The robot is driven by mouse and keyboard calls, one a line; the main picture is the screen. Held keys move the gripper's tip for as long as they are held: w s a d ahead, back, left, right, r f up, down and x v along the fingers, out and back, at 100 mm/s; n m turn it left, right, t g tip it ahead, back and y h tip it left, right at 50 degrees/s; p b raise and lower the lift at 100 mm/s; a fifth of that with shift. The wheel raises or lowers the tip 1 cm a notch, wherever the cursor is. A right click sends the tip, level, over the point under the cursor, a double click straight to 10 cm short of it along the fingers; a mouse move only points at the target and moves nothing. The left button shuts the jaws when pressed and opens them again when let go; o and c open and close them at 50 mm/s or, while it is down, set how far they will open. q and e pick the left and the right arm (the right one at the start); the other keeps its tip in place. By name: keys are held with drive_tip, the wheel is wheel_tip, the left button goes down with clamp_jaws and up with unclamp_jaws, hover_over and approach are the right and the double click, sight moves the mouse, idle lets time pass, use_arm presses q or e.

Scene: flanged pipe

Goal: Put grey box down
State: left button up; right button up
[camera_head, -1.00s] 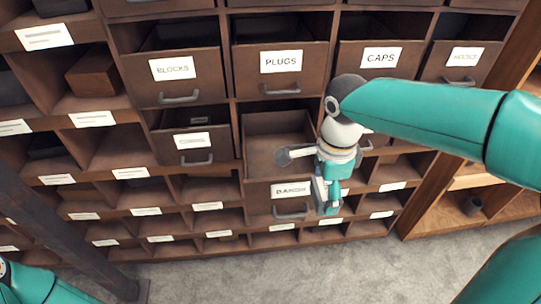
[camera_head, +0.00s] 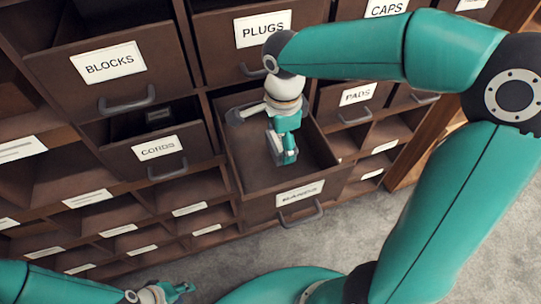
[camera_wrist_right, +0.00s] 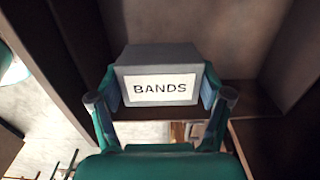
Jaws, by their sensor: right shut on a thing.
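The grey box (camera_wrist_right: 160,68) with a white "BANDS" label sits between the fingers of my right gripper (camera_wrist_right: 160,92) in the wrist view. In the head view my right gripper (camera_head: 284,148) is shut on the box (camera_head: 272,146), over the inside of an open drawer (camera_head: 322,150). The drawer's front label seems to read "BANDS". I cannot tell whether the box touches the drawer floor. My left gripper (camera_head: 178,291) is low at the bottom left of the head view, away from the drawer. Its finger opening is unclear.
Drawers labelled blocks (camera_head: 108,62), plugs (camera_head: 240,45), cords (camera_head: 155,150) and pads (camera_head: 352,98) surround the open drawer. Open cubbies with white labels lie below. The grey floor (camera_head: 340,215) in front is clear apart from my arms.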

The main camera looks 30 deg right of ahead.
hover_over(279, 172)
wheel_tip(279, 172, down, 5)
drive_tip(key=shift+a+r, duration=0.1)
drive_tip(key=shift+s+f, duration=0.1)
drive_tip(key=shift+f, duration=2.15)
drive_tip(key=shift+f, duration=0.2)
drive_tip(key=o, duration=1.2)
drive_tip(key=shift+r, duration=0.1)
drive_tip(key=shift+o, duration=0.2)
wheel_tip(279, 172, up, 12)
drive_tip(key=shift+r+p, duration=0.1)
drive_tip(key=shift+p, duration=0.2)
